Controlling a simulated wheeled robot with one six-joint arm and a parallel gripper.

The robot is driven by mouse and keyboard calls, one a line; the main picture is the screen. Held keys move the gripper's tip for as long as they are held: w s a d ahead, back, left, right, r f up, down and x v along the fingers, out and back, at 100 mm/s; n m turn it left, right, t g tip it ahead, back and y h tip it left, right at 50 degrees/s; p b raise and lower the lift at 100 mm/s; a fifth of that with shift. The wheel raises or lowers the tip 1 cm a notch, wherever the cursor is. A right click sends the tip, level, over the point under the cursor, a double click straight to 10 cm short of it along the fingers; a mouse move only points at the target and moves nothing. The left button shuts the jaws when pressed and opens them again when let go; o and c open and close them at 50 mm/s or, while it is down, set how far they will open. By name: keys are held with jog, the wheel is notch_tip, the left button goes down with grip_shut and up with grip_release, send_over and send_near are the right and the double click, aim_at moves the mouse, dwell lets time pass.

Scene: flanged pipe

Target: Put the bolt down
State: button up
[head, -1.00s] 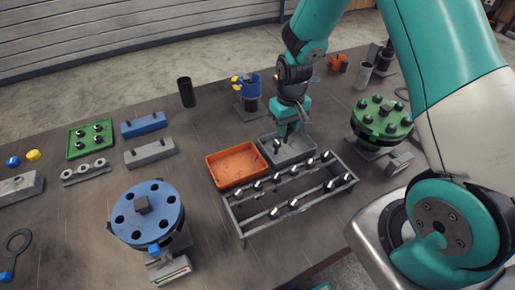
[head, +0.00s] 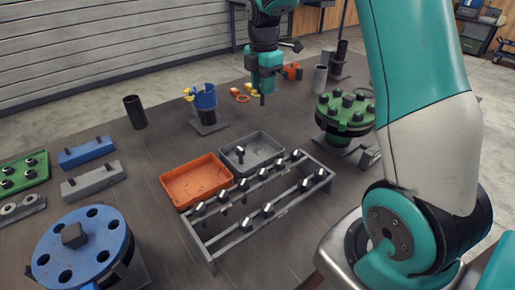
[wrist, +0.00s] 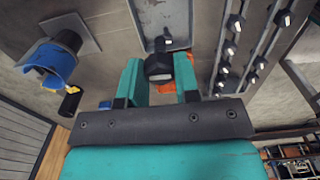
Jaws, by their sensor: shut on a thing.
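My gripper (head: 262,92) hangs above the table, behind the grey tray in the head view. In the wrist view my gripper (wrist: 159,76) is shut on a bolt with a dark head (wrist: 159,68), held between its teal fingers. In the head view only a small dark tip shows below the fingers. The grey tray (head: 272,165) is apart from the gripper, with another bolt (head: 240,154) inside. The tray also shows in the wrist view (wrist: 178,22).
An orange tray (head: 197,197) adjoins the grey one. A metal rack (head: 205,248) with several bolts stands in front. A blue cup on a stand (head: 206,97), a green flange (head: 345,112) and a blue flange (head: 98,270) surround the trays.

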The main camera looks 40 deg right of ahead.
aim_at(262, 103)
notch_tip(262, 103, down, 18)
jog(key=shift+r+p, duration=0.2)
jog(key=shift+p, duration=0.7)
jog(key=o, duration=1)
notch_tip(262, 103, up, 12)
jog(key=shift+f+b, duration=0.1)
jog(key=shift+b, duration=0.85)
jog(key=s+a+r+m+y, duration=0.1)
jog(key=s+a+r+m, duration=0.2)
jog(key=s+a+r, duration=0.4)
jog(key=s+a+r+m+y, duration=0.15)
jog(key=s+a, duration=0.35)
jog(key=a, duration=0.5)
jog(key=s+a+r+m, duration=0.1)
jog(key=s+a+m, duration=0.1)
jog(key=s, duration=0.3)
jog(key=s+a+r+m+y, duration=0.1)
jog(key=s+a+m, duration=0.1)
jog(key=s, duration=0.4)
jog(key=s+a+r+m, duration=0.1)
jog(key=s+a+m, duration=0.2)
jog(key=s, duration=0.2)
jog(key=shift+s+a+y, duration=0.15)
jog(key=shift+a+y, duration=0.15)
jog(key=shift+y, duration=0.05)
